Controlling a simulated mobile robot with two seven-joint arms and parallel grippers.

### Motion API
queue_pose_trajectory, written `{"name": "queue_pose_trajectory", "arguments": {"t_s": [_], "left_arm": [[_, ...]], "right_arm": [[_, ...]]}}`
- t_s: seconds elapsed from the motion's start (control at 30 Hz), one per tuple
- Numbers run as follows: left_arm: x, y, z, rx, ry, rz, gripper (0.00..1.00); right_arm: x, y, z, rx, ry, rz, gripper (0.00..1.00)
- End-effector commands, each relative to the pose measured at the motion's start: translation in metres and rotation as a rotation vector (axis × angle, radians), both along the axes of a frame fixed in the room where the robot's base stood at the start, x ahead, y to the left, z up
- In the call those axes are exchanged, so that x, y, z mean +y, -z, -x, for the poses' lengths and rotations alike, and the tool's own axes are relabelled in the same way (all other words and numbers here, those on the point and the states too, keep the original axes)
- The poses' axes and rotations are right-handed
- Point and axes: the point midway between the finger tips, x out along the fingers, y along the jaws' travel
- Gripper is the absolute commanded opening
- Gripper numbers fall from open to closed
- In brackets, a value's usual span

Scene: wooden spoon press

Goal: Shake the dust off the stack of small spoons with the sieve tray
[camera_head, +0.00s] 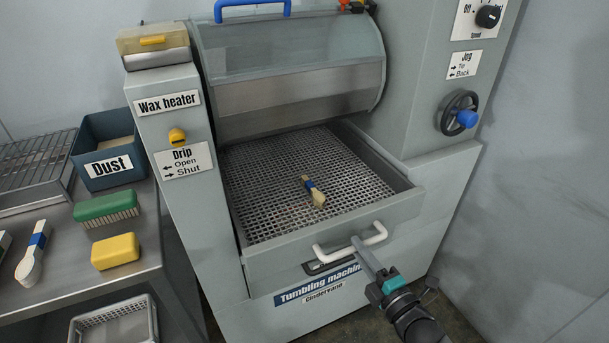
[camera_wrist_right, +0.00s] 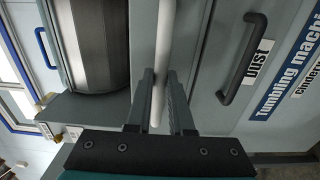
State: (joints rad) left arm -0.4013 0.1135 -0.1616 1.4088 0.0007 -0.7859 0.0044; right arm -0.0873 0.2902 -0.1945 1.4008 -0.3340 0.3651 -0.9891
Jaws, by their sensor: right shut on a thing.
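The sieve tray (camera_head: 300,225) is a perforated metal drawer extending from the front of the tumbling machine, under its drum. A small stack of wooden spoons (camera_head: 318,198) with a blue band lies near the middle of its mesh. The tray's white handle (camera_head: 330,252) is on its front. My right gripper (camera_head: 357,243) is shut on this handle near its right end. In the right wrist view the fingers (camera_wrist_right: 160,95) lie on both sides of the white handle bar (camera_wrist_right: 164,45). My left gripper is not in view.
A dark handle (camera_wrist_right: 243,60) labelled Dust is below the tray. A handwheel (camera_head: 458,112) is at right. The left bench holds a blue Dust bin (camera_head: 108,180), a green brush (camera_head: 105,208), a yellow block (camera_head: 115,251) and a blue-banded spoon (camera_head: 30,265).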

Motion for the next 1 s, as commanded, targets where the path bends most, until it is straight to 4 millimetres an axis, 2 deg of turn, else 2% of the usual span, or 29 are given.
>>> {"name": "queue_pose_trajectory", "arguments": {"t_s": [0.07,0.17,0.4,0.53,0.93,0.97,1.0], "left_arm": [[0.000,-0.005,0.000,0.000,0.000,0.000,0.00],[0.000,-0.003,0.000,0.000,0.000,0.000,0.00],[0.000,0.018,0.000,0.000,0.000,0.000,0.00],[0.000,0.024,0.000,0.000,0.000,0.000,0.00],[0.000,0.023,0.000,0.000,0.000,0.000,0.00],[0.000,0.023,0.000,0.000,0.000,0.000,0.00],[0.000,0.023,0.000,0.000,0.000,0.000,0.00]], "right_arm": [[-0.003,-0.001,0.008,0.001,0.001,0.000,0.00],[-0.003,-0.001,0.007,-0.003,-0.001,0.000,0.00],[0.013,0.001,-0.038,-0.007,0.000,-0.001,0.00],[0.019,0.001,-0.053,-0.004,0.000,0.000,0.00],[0.020,0.000,-0.056,-0.001,0.001,0.001,0.00],[0.020,0.000,-0.056,-0.001,0.001,0.001,0.21],[0.020,0.000,-0.056,-0.001,0.000,0.001,0.26]]}}
